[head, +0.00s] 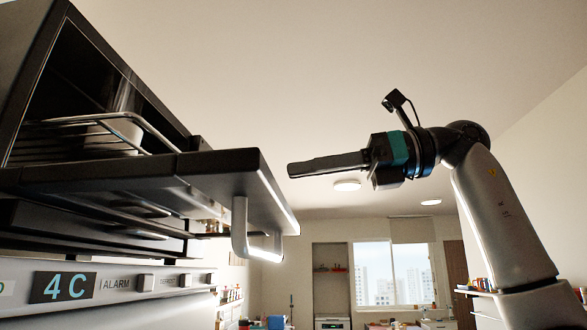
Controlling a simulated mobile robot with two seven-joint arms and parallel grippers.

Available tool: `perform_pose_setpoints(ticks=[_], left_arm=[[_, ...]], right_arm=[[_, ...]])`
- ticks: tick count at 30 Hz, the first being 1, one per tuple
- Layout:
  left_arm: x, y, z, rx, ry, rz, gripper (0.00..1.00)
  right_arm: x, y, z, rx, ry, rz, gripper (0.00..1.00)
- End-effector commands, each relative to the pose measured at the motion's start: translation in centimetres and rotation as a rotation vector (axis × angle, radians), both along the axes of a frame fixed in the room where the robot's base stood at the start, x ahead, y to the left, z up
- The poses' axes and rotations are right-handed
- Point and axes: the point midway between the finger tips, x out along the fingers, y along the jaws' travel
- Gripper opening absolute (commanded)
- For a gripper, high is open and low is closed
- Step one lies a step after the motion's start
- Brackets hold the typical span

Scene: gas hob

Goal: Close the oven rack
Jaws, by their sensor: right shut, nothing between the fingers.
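The oven (22,75) stands at the left with its cavity open. Its dark door (225,170) is folded down and juts out level, with a metal handle (240,225) hanging below its outer end. The metal wire oven rack (150,124) sticks out of the cavity above the door. A pale round dish-like thing (118,132) seems to sit on it, partly hidden. My right gripper (291,170) is shut and empty. It points left, to the right of the door's outer end, and looks apart from the rack. My left gripper is out of view.
Below the door is a control panel (195,280) with a display and buttons. The air between the oven and my right arm looks clear. A window (392,275), shelves and a far counter lie in the background.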

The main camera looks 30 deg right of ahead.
Motion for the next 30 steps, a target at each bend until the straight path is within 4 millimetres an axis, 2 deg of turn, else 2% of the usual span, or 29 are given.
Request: perform_pose_setpoints(ticks=[1, 6, 15, 21, 30], left_arm=[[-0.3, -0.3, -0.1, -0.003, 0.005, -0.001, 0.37], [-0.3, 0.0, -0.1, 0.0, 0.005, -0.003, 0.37], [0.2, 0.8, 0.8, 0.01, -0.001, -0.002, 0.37], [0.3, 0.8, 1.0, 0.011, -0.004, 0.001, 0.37], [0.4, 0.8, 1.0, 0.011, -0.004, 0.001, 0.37]], right_arm=[[0.7, 1.1, -0.2, -0.003, 0.001, 0.004, 0.0], [2.7, 4.2, -0.7, -0.002, 0.002, 0.005, 0.0], [5.4, 8.2, -0.1, 0.001, 0.001, 0.004, 0.0], [6.0, 9.0, 0.0, 0.001, 0.001, 0.002, 0.0], [6.1, 9.0, -0.1, 0.002, 0.001, 0.002, 0.0]])
